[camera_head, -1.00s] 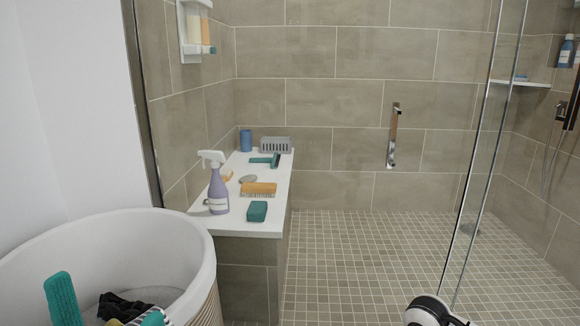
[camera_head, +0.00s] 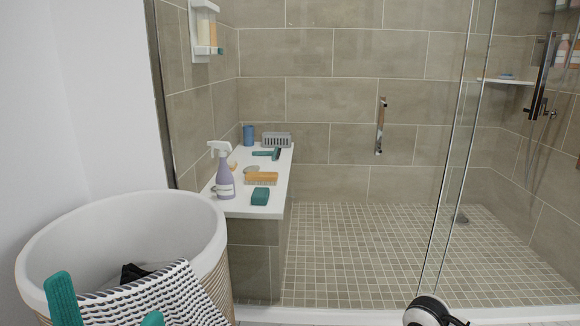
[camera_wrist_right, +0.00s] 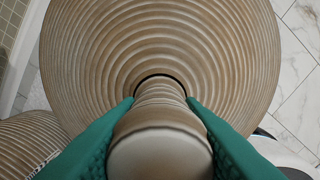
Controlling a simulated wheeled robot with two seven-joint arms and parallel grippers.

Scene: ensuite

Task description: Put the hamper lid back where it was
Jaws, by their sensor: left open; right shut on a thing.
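The hamper (camera_head: 205,215) is a round tub with a white inside and ribbed tan outside, at the lower left of the head view. Its top is uncovered. The hamper lid (camera_wrist_right: 110,50), round with concentric tan ribs and a knob, fills the right wrist view. My right gripper (camera_wrist_right: 160,103) is shut on the lid's knob. My left gripper (camera_head: 106,299), with teal fingers, is open at the hamper's near side, in front of a black-and-white striped cloth (camera_head: 165,295). The cloth hangs over the near rim and hides part of it. Dark cloth (camera_head: 132,273) shows inside.
A white-topped bench (camera_head: 232,207) beyond the hamper holds a spray bottle (camera_head: 225,178), a brush (camera_head: 261,178), a green sponge (camera_head: 260,196) and other items. A glass panel (camera_head: 455,180) stands at right.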

